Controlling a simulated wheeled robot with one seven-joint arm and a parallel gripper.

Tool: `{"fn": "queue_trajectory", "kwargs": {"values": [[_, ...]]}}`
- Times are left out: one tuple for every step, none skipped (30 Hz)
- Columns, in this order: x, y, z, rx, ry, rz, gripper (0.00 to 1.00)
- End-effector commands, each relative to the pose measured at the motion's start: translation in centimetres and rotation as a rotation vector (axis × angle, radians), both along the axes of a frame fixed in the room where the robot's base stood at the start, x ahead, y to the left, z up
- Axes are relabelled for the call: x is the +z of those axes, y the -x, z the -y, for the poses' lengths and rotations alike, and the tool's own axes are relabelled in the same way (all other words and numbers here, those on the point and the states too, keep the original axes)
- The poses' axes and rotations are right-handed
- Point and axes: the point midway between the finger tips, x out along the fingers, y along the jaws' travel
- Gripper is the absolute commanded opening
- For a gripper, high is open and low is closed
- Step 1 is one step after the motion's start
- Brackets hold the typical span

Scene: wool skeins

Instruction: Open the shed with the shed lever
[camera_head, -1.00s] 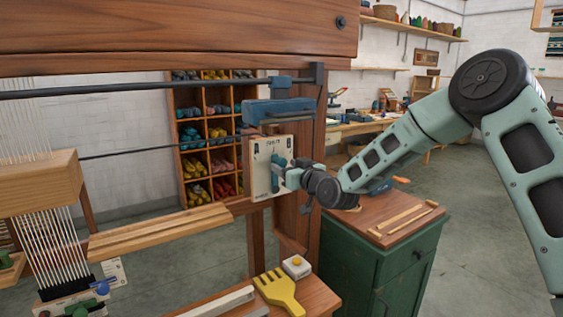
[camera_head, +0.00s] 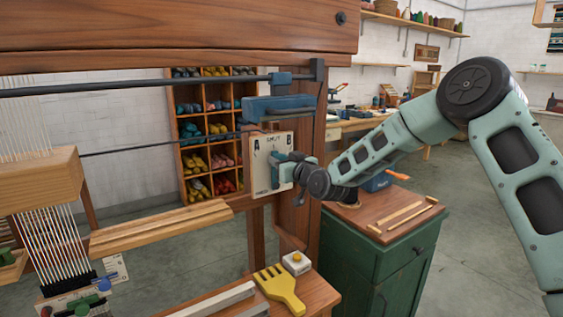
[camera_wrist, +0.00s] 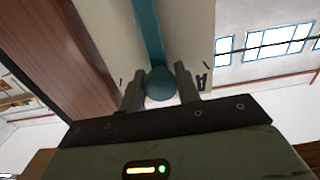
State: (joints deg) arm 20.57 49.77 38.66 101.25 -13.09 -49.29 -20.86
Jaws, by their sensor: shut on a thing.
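The shed lever (camera_head: 274,172) is a blue bar on a pale plate (camera_head: 260,182) fixed to the loom's right post. The plate carries small lettering that seems to read "SHUT" at the top centre, with marks at its upper corners. My gripper (camera_head: 290,161) is at the lever, in front of the plate. In the wrist view, the lever (camera_wrist: 149,30) ends in a round blue knob (camera_wrist: 160,85), and my gripper's two fingers (camera_wrist: 160,90) are closed on either side of it. A letter "A" shows on the plate to the right of the knob.
The loom's wooden beam (camera_head: 160,228) and white heddles (camera_head: 50,230) are on the left. A yellow comb (camera_head: 279,290) and a small button box (camera_head: 296,263) lie on the bench below. A green cabinet (camera_head: 365,265) stands to the right, under my arm.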

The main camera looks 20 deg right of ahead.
Motion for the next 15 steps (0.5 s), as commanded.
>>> {"fn": "queue_trajectory", "kwargs": {"values": [[-0.1,0.0,-0.1,0.000,0.011,0.005,0.00],[-0.1,0.1,-0.2,0.001,0.019,0.007,0.00],[-0.2,0.1,-0.4,0.001,0.032,0.011,0.00],[-0.2,0.2,-0.5,0.002,0.044,0.015,0.00],[-0.3,0.2,-0.7,0.002,0.058,0.021,0.00],[-0.3,0.3,-0.8,0.001,0.078,0.028,0.00],[-0.4,0.4,-1.0,0.002,0.094,0.033,0.00],[-0.4,0.4,-1.2,0.002,0.114,0.039,0.00],[-0.5,0.5,-1.5,0.002,0.138,0.048,0.00],[-0.6,0.6,-1.7,0.003,0.158,0.054,0.00],[-0.6,0.6,-1.9,0.002,0.179,0.061,0.00],[-0.7,0.7,-2.1,0.002,0.204,0.070,0.00],[-0.7,0.8,-2.3,0.002,0.224,0.076,0.00],[-0.8,0.8,-2.5,0.002,0.245,0.083,0.00],[-0.9,0.9,-2.8,0.003,0.271,0.091,0.00]]}}
